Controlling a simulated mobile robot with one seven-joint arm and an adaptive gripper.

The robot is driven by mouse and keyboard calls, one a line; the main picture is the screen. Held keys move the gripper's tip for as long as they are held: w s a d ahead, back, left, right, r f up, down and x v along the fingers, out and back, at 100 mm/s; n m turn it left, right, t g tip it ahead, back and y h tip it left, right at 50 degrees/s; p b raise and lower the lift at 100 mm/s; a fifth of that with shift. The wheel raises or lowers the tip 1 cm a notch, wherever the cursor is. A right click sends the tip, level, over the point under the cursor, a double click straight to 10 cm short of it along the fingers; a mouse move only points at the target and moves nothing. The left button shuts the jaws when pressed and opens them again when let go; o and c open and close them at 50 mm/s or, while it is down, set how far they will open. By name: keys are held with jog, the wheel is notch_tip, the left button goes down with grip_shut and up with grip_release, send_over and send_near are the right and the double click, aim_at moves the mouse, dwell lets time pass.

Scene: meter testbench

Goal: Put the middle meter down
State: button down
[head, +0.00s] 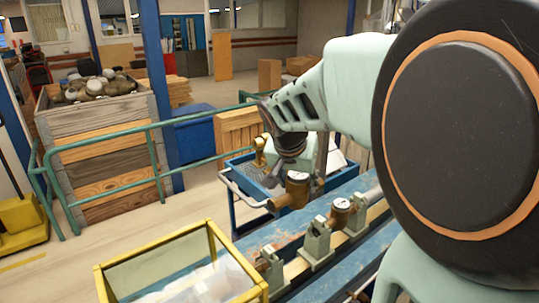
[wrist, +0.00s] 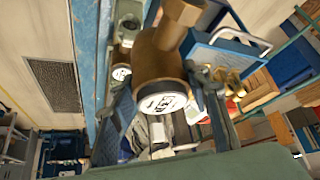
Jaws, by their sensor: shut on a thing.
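My gripper (head: 296,178) is shut on a brass meter (head: 297,192) with a white round dial, at the far end of the bench in the head view. In the wrist view the held meter (wrist: 158,55) sits between my fingers (wrist: 163,85), its dial facing the camera and its pipe end pointing up. It seems to be above the bench's left edge; the gap below it is hard to judge. Another brass meter (head: 341,210) sits on the blue bench (head: 275,236) between grey clamps (head: 316,240). Its dial also shows in the wrist view (wrist: 121,73).
A blue cart (head: 240,182) with a tray stands behind the held meter. A yellow-framed clear bin (head: 182,264) stands at the front left. A green rail (head: 110,140) and a wooden crate of meters (head: 97,130) are farther left. Another grey clamp (head: 271,270) is near the bin.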

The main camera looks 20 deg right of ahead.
jog(key=w+a+f+b, duration=0.2)
jog(key=w+f+b, duration=0.4)
jog(key=b, duration=0.1)
jog(key=w+a+f+b, duration=0.3)
jog(key=w+f+b, duration=0.2)
jog(key=b, duration=0.3)
jog(key=shift+w+a+f, duration=0.25)
jog(key=shift+w+f, duration=0.1)
jog(key=shift+f, duration=0.4)
notch_tip(320, 180, down, 10)
jog(key=shift+b, duration=0.75)
jog(key=shift+f, duration=0.15)
jog(key=c, duration=1.1)
grip_release()
jog(key=shift+s, duration=0.1)
